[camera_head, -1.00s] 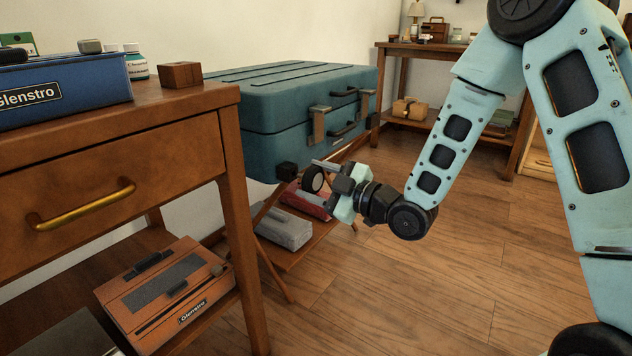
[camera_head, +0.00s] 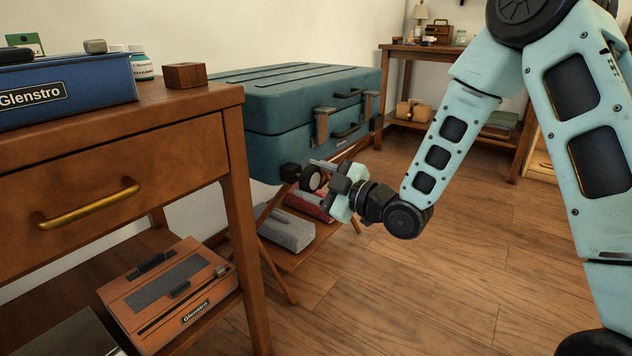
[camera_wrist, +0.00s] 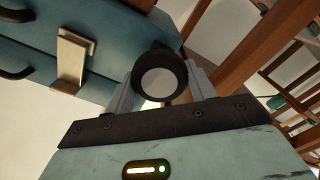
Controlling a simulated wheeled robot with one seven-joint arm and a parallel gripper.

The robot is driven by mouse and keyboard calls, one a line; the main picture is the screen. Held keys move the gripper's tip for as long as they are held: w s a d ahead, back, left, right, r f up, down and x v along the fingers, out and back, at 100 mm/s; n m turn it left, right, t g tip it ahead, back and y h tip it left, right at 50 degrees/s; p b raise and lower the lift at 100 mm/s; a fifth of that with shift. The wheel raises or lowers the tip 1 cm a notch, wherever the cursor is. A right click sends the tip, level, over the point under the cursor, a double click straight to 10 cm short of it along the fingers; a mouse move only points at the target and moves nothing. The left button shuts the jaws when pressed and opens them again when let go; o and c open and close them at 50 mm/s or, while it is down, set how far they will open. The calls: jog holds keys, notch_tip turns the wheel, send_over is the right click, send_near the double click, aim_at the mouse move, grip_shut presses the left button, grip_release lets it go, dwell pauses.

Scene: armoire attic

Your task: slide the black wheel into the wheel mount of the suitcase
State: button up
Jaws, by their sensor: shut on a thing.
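The teal suitcase (camera_head: 290,105) lies on a low wooden stand, with its clasps facing right. Its black wheel mount (camera_head: 290,173) is at the bottom near corner. My gripper (camera_head: 325,174) is shut on the black wheel (camera_head: 311,179), which has a pale hub. The wheel is just right of the mount, apparently touching or very close; I cannot tell if it is seated. In the wrist view the wheel (camera_wrist: 160,80) sits between my two fingers. A dark part of the mount (camera_wrist: 156,49) shows just beyond it, mostly hidden by the wheel.
A wooden desk (camera_head: 150,130) with a drawer stands close on the left. The floor to the right (camera_head: 430,290) is clear.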

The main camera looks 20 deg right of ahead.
jog(key=shift+x, duration=1.2)
jog(key=o, duration=1.1)
jog(key=shift+c, duration=0.2)
jog(key=p+v, duration=1.1)
jog(key=v, duration=0.6)
jog(key=shift+s+p, duration=0.25)
jog(key=shift+p, duration=0.15)
jog(key=shift+d, duration=0.1)
